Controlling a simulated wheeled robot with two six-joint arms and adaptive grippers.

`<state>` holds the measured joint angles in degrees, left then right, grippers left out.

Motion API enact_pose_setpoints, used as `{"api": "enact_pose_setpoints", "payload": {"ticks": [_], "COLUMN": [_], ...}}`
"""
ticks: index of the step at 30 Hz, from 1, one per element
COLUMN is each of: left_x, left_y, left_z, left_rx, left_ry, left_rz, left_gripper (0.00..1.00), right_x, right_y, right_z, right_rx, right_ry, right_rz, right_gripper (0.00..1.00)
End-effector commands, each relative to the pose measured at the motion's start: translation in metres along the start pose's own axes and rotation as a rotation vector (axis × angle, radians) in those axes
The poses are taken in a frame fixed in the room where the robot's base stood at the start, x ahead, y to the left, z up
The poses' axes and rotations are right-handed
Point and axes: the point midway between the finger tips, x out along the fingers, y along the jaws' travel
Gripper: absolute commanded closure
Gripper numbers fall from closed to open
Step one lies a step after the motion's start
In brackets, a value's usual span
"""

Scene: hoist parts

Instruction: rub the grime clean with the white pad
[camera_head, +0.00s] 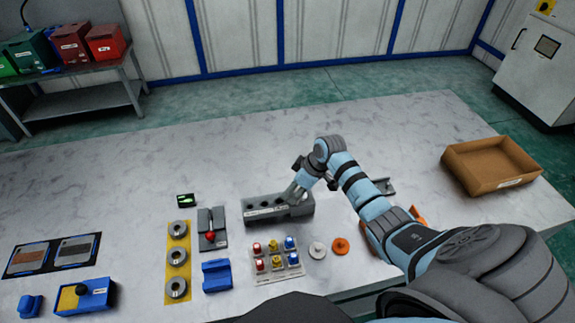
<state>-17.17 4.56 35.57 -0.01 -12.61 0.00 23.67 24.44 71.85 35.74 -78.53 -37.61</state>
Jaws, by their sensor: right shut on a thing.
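A white round disc (317,250), which may be the white pad, lies on the table beside an orange disc (340,246). Two framed panels, one brown (29,258) and one grey (75,250), lie on a black mat at the left. I cannot tell from here which surface bears the grime. My right gripper (297,191) points down at the right end of a grey block with holes (262,213). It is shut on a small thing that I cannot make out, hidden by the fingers. My left gripper is out of view.
A yellow strip with several rings (167,263), a grey plate with a red knob (220,214), a blue holder (216,275) and a tray of coloured pieces (278,273) stand around the block. An open brown box (458,178) is at right. The table's back is clear.

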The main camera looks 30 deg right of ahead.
Motion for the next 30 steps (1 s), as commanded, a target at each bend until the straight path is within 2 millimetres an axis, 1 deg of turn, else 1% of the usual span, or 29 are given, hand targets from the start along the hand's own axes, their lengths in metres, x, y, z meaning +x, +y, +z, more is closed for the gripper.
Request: {"api": "enact_pose_setpoints", "payload": {"ticks": [1, 4, 6, 9, 13, 18, 27, 30], "left_x": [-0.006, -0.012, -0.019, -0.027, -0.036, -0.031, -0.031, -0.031], "left_y": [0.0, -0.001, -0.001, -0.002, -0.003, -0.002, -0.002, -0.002], "left_z": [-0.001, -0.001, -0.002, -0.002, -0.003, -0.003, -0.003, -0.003], "left_rx": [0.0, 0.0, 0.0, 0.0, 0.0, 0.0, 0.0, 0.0], "left_ry": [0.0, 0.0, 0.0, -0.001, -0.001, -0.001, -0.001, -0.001], "left_rz": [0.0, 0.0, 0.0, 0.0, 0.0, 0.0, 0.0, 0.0], "left_gripper": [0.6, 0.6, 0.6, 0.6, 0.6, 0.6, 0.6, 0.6], "right_x": [-0.002, -0.002, -0.006, -0.024, -0.034, -0.043, -0.064, -0.067], "right_y": [-0.004, -0.009, -0.009, -0.008, -0.008, -0.01, -0.013, -0.014], "right_z": [-0.001, -0.002, -0.004, -0.011, -0.015, -0.025, -0.042, -0.044], "right_rx": [0.003, 0.009, 0.011, 0.01, 0.01, 0.0, -0.014, -0.015], "right_ry": [-0.001, -0.002, -0.002, -0.002, -0.002, 0.001, 0.001, -0.001], "right_rz": [-0.003, -0.001, 0.002, 0.004, 0.003, 0.001, -0.005, -0.006], "right_gripper": [0.82, 0.82, 0.82, 0.82, 0.82, 0.82, 0.82, 0.82]}}
